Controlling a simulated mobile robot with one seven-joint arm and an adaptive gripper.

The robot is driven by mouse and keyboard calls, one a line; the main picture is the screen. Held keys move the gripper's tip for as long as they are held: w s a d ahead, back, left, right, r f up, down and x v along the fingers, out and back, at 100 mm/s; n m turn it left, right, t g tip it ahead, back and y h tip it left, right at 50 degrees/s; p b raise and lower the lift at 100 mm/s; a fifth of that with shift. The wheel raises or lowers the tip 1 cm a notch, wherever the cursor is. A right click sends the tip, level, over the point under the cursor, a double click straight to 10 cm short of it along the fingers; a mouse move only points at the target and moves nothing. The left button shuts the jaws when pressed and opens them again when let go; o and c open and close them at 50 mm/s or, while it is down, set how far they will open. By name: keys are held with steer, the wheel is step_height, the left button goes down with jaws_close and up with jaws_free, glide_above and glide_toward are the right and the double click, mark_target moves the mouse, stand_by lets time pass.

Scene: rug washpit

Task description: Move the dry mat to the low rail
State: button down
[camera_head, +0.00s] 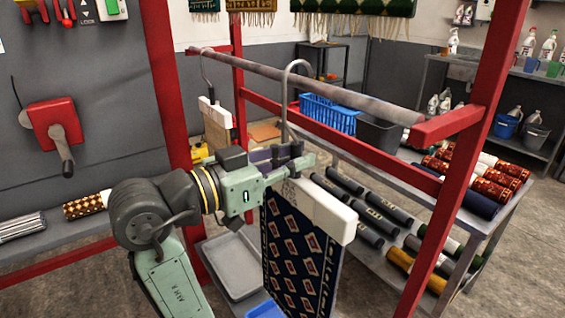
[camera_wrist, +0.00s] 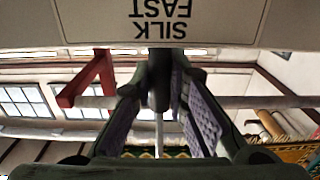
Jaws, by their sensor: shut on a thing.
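A navy patterned mat (camera_head: 297,255) hangs from a white clamp bar (camera_head: 325,212) with a grey hook (camera_head: 284,100) on top. In the head view my gripper (camera_head: 290,163) is shut on the hook's stem, just above the bar. The hook's curve is at the upper grey rail (camera_head: 340,93); I cannot tell whether it rests on it. In the wrist view a dark stem (camera_wrist: 160,80) stands between my fingers (camera_wrist: 160,105), below the bar's "SILK FAST" label (camera_wrist: 155,18). A second mat (camera_head: 216,135) hangs farther left.
Red posts and beams (camera_head: 480,130) frame the space around the rail. Behind stands a grey table (camera_head: 345,150) with rolled rugs, a blue basket (camera_head: 328,112) and a dark bin (camera_head: 378,131). A grey tray (camera_head: 232,268) lies below, left of the mat.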

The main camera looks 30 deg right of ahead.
mark_target(289, 182)
steer(key=d, duration=0.8)
steer(key=shift+w+d, duration=0.2)
steer(key=shift+w, duration=0.15)
stand_by(0.6)
steer(key=shift+r, duration=0.1)
stand_by(0.3)
steer(key=shift+f+b, duration=1.75)
steer(key=shift+f, duration=0.4)
steer(key=c, duration=1.5)
jaws_free()
steer(key=a, duration=0.8)
steer(key=s+a, duration=0.1)
steer(key=a, duration=0.3)
